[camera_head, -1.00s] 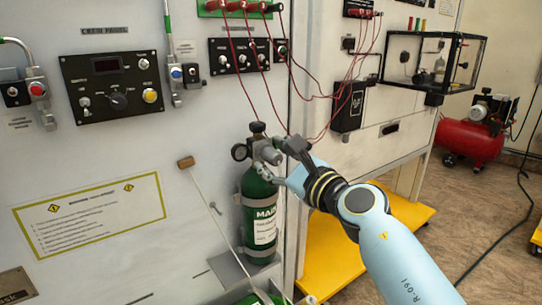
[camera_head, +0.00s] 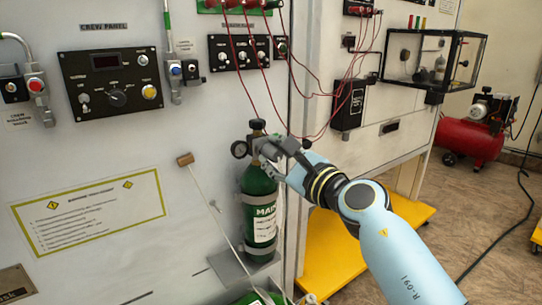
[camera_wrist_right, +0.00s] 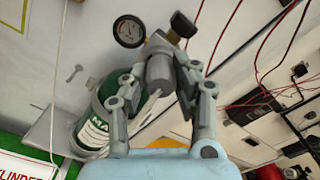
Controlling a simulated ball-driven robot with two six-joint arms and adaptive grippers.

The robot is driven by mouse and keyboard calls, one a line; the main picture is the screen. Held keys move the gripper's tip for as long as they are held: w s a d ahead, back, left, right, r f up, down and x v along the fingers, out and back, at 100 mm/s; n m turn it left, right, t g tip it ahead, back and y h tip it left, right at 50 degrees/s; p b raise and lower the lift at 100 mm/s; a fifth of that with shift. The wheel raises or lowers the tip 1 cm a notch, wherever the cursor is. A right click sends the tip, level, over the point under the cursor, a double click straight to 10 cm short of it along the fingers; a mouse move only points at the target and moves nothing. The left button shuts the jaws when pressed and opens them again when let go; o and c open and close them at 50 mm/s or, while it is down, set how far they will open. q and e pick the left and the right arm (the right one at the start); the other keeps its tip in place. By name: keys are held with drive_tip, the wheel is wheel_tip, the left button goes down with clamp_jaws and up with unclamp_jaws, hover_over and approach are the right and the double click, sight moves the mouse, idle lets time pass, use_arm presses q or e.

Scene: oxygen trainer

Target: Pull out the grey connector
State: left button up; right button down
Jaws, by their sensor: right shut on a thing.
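The grey connector (camera_wrist_right: 159,73) is a short cylinder at the valve on top of the green MAIN cylinder (camera_head: 260,217). In the right wrist view it sits between the two fingers of my right gripper (camera_wrist_right: 161,58), which is shut on it. In the head view my right gripper (camera_head: 276,152) reaches the valve from the right and hides most of the connector. The connector is still at the valve; I cannot tell any gap between them. A pale hose or rod runs down from it in the wrist view. My left gripper is not in view.
A round gauge (camera_head: 239,149) and a black knob (camera_head: 257,125) are close to the gripper at the valve. Red cables (camera_head: 238,65) hang above. A red compressor (camera_head: 470,138) stands far right.

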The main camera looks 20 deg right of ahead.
drive_tip(key=shift+f+n, duration=0.2)
drive_tip(key=shift+n, duration=0.5)
drive_tip(key=shift+r+n+b, duration=0.1)
drive_tip(key=shift+n+b, duration=0.2)
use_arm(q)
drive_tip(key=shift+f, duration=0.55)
use_arm(e)
drive_tip(key=shift+r, duration=0.1)
drive_tip(key=shift+f+n+b, duration=0.2)
drive_tip(key=shift+n+b, duration=0.55)
drive_tip(key=shift+n, duration=0.75)
drive_tip(key=shift+r+b, duration=0.1)
drive_tip(key=shift+b, duration=0.2)
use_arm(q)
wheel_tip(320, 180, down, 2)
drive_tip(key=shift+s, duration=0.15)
use_arm(e)
drive_tip(key=shift+r, duration=0.1)
drive_tip(key=shift+n, duration=0.3)
